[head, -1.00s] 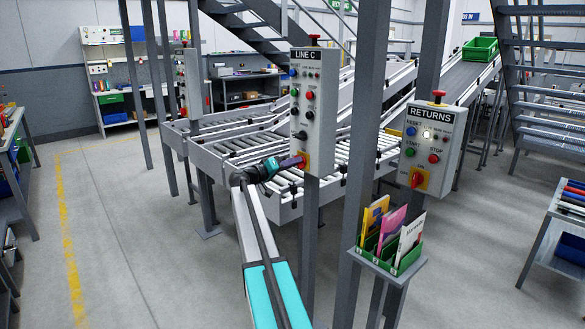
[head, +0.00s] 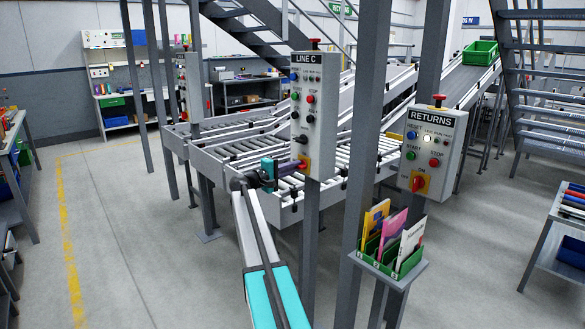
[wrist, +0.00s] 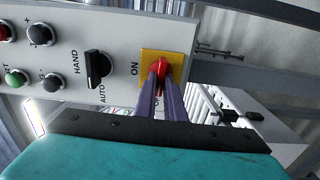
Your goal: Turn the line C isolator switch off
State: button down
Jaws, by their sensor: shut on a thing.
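The LINE C control box (head: 314,100) is on a grey post in the head view. Its isolator switch, a red handle (wrist: 161,68) on a yellow plate (wrist: 148,60), is at the box's lower end. My gripper (wrist: 167,82) is at the switch, its purple fingers shut on the red handle. "ON" is readable beside the plate in the wrist view; the other label is partly hidden behind the fingers. The fingers cover part of the handle, so its exact angle is hard to tell. In the head view my gripper (head: 301,165) reaches the switch from the left.
A black HAND/AUTO selector (wrist: 97,69) and several push buttons are beside the switch. The similar RETURNS box (head: 431,150) is to the right, above a green document holder (head: 388,262). A roller conveyor (head: 240,150) lies behind. Floor at left is clear.

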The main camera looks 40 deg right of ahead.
jog(key=shift+d+r, duration=0.1)
jog(key=shift+r, duration=0.1)
dwell(0.3)
jog(key=c, duration=1.8)
grip_release()
jog(key=shift+f, duration=0.1)
jog(key=shift+c, duration=0.2)
jog(key=shift+f, duration=0.1)
jog(key=w+a+b, duration=0.1)
jog(key=a+b, duration=0.1)
jog(key=a, duration=1.2)
